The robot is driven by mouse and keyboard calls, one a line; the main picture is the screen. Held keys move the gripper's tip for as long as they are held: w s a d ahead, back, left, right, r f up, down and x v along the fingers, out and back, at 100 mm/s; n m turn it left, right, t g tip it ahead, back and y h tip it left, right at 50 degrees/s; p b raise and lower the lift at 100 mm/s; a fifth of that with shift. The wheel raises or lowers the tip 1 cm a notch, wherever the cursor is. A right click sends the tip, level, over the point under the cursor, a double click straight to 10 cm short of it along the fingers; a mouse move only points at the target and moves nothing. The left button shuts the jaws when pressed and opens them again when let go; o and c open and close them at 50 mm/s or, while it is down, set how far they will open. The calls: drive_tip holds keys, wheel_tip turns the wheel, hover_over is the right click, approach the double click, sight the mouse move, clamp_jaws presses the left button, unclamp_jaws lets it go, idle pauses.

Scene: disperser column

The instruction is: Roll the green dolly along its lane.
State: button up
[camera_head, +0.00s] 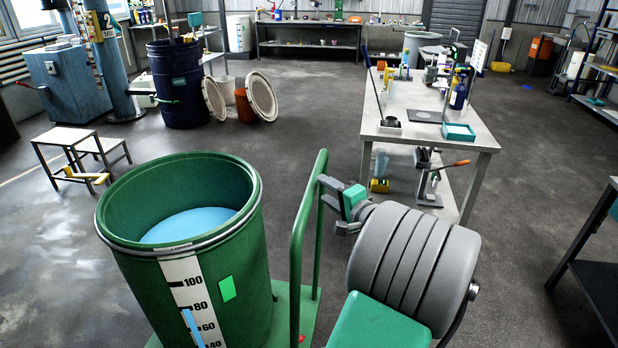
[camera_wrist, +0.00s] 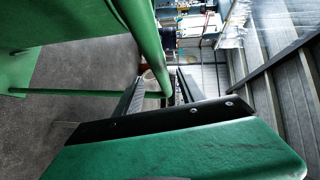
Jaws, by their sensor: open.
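The green dolly (camera_head: 286,300) stands in front of me, with its tall tubular handle (camera_head: 297,240) rising on the right of its deck. It carries a large green drum (camera_head: 235,265) with pale blue liquid inside and a marked scale on its side. My gripper (camera_head: 330,205) is open beside the handle's right upright. In the wrist view, the green handle bar (camera_wrist: 148,45) runs between or just beyond the two open fingers (camera_wrist: 160,90). I cannot tell whether they touch it. The dolly's wheels and most of its deck are hidden.
A workbench (camera_head: 480,138) with tools stands just beyond my gripper, to the right. A step stool (camera_head: 75,145) and a blue drum (camera_head: 182,90) stand at the back left. A dark bench (camera_head: 600,235) is at the right edge. Grey floor (camera_head: 300,120) lies open behind the dolly.

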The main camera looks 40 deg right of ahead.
sight(313, 183)
drive_tip(key=w, duration=0.4)
drive_tip(key=w+f, duration=0.1)
drive_tip(key=w, duration=0.1)
drive_tip(key=shift+w+d, duration=0.15)
drive_tip(key=shift+d, duration=0.25)
drive_tip(key=shift+c, duration=0.4)
clamp_jaws()
idle(0.5)
